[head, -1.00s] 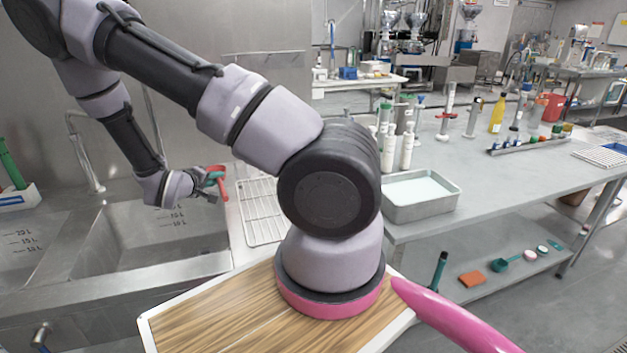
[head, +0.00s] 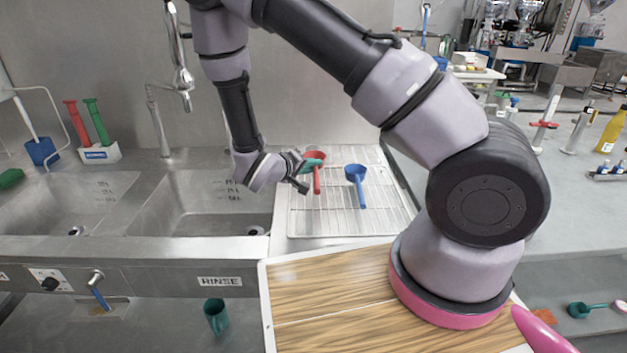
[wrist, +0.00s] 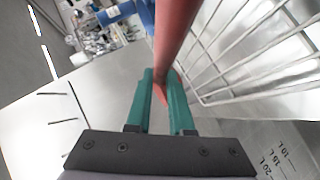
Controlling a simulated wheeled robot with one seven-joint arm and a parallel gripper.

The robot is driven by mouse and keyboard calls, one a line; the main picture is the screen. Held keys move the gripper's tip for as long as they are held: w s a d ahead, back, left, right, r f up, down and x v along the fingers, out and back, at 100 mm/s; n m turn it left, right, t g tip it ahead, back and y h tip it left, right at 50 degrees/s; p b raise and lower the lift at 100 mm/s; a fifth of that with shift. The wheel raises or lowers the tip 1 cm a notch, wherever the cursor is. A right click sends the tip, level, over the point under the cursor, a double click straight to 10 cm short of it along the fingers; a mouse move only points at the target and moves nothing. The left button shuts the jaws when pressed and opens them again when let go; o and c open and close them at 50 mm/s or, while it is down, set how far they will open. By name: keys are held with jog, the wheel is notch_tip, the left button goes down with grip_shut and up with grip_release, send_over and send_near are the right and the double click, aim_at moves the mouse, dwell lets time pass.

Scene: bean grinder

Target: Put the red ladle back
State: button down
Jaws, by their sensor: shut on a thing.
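The red ladle (head: 317,183) is held at the left part of the wire drying rack (head: 385,219), with its bowl up and its handle hanging down. My gripper (head: 311,165) with green fingers is shut on it. In the wrist view, the red handle (wrist: 176,38) runs between the fingers of my gripper (wrist: 160,92), and the rack's wires (wrist: 235,50) show at the right. I cannot tell whether the ladle touches the rack.
A blue ladle (head: 357,186) is on the rack, just right of the red one. The sink basins (head: 200,208) lie left of the rack. A wooden board (head: 330,300) is in front. The rack's front and right parts are clear.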

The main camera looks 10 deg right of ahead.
jog(key=shift+f, duration=2.25)
jog(key=shift+f, duration=0.2)
jog(key=c, duration=0.8)
grip_release()
jog(key=shift+a, duration=0.1)
